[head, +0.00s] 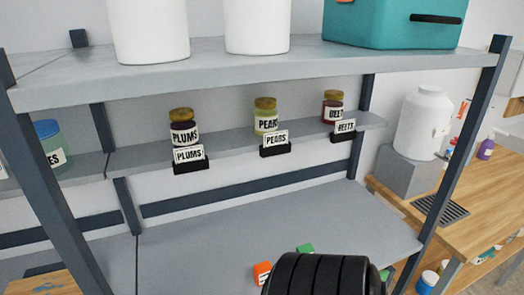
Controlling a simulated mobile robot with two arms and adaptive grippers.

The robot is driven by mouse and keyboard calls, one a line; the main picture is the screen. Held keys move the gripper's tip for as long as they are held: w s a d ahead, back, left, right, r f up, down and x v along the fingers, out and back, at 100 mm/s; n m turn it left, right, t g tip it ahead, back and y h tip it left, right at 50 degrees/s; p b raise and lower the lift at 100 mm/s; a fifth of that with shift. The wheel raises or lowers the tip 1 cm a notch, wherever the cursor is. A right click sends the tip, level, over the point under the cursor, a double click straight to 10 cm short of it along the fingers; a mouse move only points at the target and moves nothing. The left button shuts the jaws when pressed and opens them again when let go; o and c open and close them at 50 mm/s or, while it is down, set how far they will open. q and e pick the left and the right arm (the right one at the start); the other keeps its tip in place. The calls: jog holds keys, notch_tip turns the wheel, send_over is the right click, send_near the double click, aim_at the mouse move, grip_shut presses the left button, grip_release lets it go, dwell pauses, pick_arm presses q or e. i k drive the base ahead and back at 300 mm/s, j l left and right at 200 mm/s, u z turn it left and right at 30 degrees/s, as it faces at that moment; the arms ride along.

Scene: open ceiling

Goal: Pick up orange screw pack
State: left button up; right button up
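A small orange pack (262,272) with a white mark lies on the lower grey shelf, near the bottom edge of the head view. It looks like the orange screw pack, but its label is too small to read. A black ribbed rounded part (322,275), likely part of my own arm, stands just right of it and may hide some of the shelf behind. Neither gripper's fingers show in this view.
Green packs (305,248) sit near the black part. Jars of plums (184,130), pears (265,118) and beets (333,108) stand behind label holders on the middle shelf. A dark upright post (462,150) bounds the right. The lower shelf's left part is clear.

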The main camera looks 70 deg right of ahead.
aim_at(261, 270)
jog(key=z, duration=0.4)
jog(key=l+z, duration=0.1)
jog(key=z, duration=1.2)
jog(key=i+z, duration=0.1)
jog(key=z, duration=0.3)
